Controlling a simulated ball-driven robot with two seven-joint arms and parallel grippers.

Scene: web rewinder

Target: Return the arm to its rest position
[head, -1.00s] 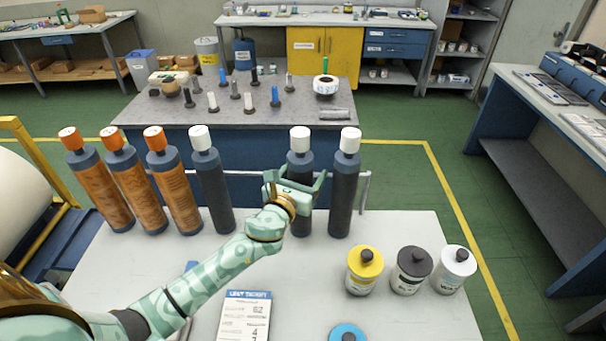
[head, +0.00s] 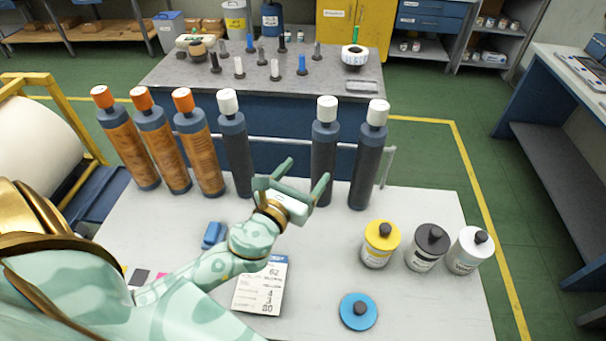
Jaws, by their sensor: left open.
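My left arm comes in from the left over the white table. Its left gripper (head: 304,180) is open, with its two green fingers spread and nothing between them. The fingers point away from me toward the gap in the row of bottles. One finger overlaps the lower part of a dark bottle (head: 323,150) in the picture; I cannot tell whether they touch. My right gripper is not in view.
Several orange-capped brown bottles (head: 160,145) and white-capped dark bottles (head: 236,150) line the table's far edge. Yellow (head: 380,246), dark-lidded (head: 427,250) and white jars (head: 469,252) stand at right. A blue disc (head: 358,312), a printed card (head: 262,290) and a blue block (head: 214,235) lie nearer.

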